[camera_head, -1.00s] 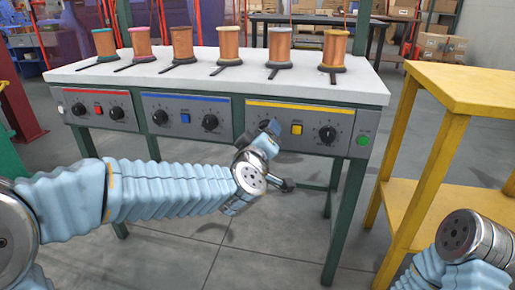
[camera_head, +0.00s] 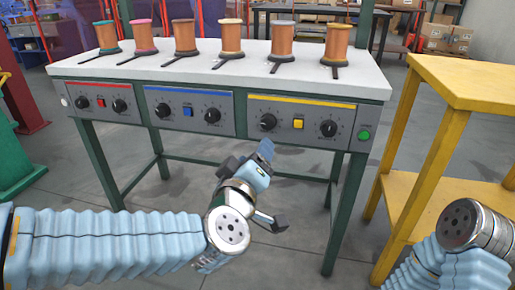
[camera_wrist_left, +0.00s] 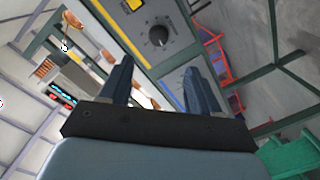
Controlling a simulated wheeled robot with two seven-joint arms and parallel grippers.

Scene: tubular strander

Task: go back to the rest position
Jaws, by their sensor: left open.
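My left gripper (camera_head: 272,187) is open and empty in the head view. It hangs below and in front of the control panel with the yellow stripe (camera_head: 287,122), apart from it. Its two dark fingers are spread, and in the left wrist view the gripper (camera_wrist_left: 158,82) shows nothing between them but the panel and a black knob (camera_wrist_left: 159,37) beyond. My right arm (camera_head: 465,240) shows at the lower right; its gripper is outside the picture.
A white-topped bench (camera_head: 205,72) carries several copper spools, one being the rightmost spool (camera_head: 336,43). Red-striped (camera_head: 107,103) and blue-striped (camera_head: 182,112) panels are on its front. A yellow table (camera_head: 470,82) stands at the right. Floor (camera_head: 160,235) is open before the bench.

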